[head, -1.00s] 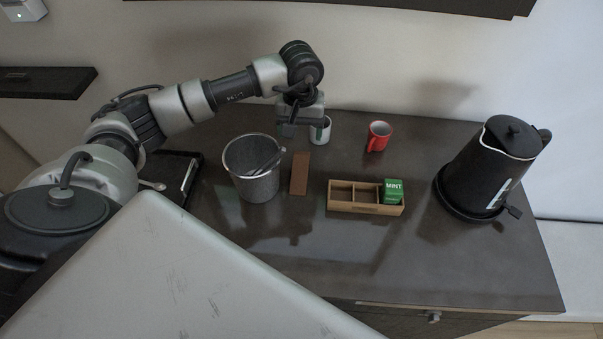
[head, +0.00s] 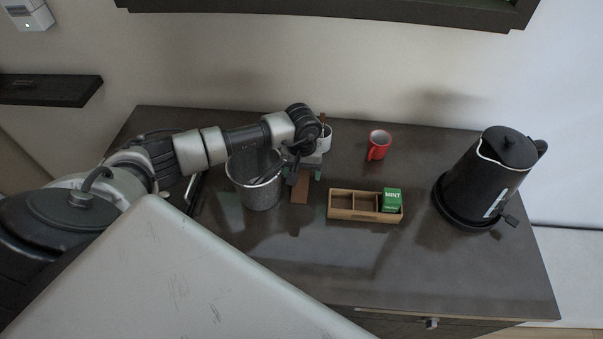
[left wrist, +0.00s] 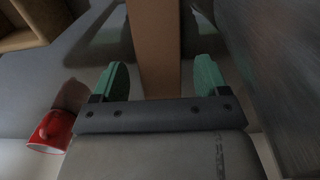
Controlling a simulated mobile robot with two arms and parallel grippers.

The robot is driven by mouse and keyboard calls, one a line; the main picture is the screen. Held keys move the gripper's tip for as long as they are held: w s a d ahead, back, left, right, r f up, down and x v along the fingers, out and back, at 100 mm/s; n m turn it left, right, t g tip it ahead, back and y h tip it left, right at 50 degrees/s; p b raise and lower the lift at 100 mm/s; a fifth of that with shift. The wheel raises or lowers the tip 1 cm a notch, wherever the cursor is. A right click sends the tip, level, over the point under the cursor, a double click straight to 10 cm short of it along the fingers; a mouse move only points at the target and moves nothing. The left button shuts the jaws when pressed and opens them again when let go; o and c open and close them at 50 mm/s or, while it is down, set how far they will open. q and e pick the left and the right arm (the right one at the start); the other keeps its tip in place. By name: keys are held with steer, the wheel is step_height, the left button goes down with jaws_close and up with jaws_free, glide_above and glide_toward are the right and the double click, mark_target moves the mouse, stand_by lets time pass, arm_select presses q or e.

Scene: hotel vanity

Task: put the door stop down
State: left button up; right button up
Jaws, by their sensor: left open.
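The door stop (head: 300,192) is a long brown block lying on the dark counter (head: 270,245), between the metal bucket and the wooden box. My left gripper (head: 303,174) is right over its far part and hides that end in the head view. In the left wrist view, the door stop (left wrist: 155,45) runs between the two green fingertips of my left gripper (left wrist: 161,80). The jaws are open, with a gap on both sides of the door stop. My right gripper is not in view.
The metal bucket (head: 262,192) stands close to the left. A white mug (head: 325,140) is just behind the gripper. A red mug (head: 378,145), a wooden box (head: 352,215) with a green mint pack (head: 391,200), and a black kettle (head: 488,175) stand to the right. The counter's front is clear.

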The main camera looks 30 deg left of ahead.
mark_target(302, 171)
arm_select(q)
steer(key=shift+f, duration=0.2)
steer(key=c, duration=1.1)
steer(key=shift+r, duration=0.1)
